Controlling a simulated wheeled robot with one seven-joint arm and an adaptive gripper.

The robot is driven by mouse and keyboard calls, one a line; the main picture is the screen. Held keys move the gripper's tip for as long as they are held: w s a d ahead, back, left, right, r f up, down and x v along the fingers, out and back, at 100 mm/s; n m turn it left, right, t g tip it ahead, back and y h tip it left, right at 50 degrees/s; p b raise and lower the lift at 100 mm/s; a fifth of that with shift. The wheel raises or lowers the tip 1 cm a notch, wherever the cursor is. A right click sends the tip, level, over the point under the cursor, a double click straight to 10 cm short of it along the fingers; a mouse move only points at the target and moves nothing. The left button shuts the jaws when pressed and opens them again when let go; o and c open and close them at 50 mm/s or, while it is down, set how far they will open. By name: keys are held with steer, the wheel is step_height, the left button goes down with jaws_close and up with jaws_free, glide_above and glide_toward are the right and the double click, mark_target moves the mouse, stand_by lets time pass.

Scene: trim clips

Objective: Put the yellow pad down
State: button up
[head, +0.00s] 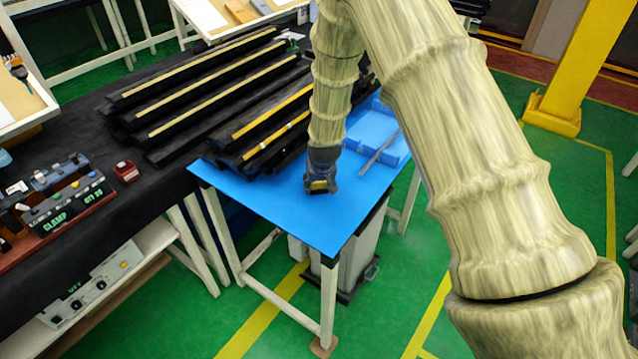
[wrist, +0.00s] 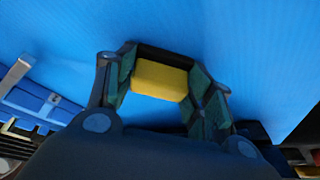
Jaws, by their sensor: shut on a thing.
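The yellow pad (wrist: 160,80) is a small yellow block between the fingers of my gripper (wrist: 163,88) in the wrist view. The fingers are shut on it from both sides. In the head view my gripper (head: 320,188) points down at the blue tabletop (head: 300,225), near its middle, and a bit of the yellow pad (head: 319,186) shows at its tip. I cannot tell whether the pad touches the tabletop or is held just above it.
Black trim strips with yellow lines (head: 270,125) lie behind and left of my gripper. A light blue tray (head: 372,135) with a grey metal bar (head: 378,152) stands at the table's back right. The front of the blue tabletop is clear. A black bench (head: 95,250) holds control boxes at left.

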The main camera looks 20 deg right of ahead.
steer(key=shift+s+f, duration=0.15)
steer(key=shift+f, duration=0.15)
steer(key=shift+s+a+f, duration=0.1)
steer(key=shift+s+f, duration=0.1)
steer(key=o, duration=1.3)
steer(key=shift+f, duration=0.15)
steer(key=shift+o, duration=0.6)
steer(key=shift+w+f, duration=0.2)
steer(key=shift+f, duration=0.05)
steer(key=shift+r, duration=0.25)
steer(key=shift+w+r, duration=0.1)
steer(key=shift+r, duration=0.05)
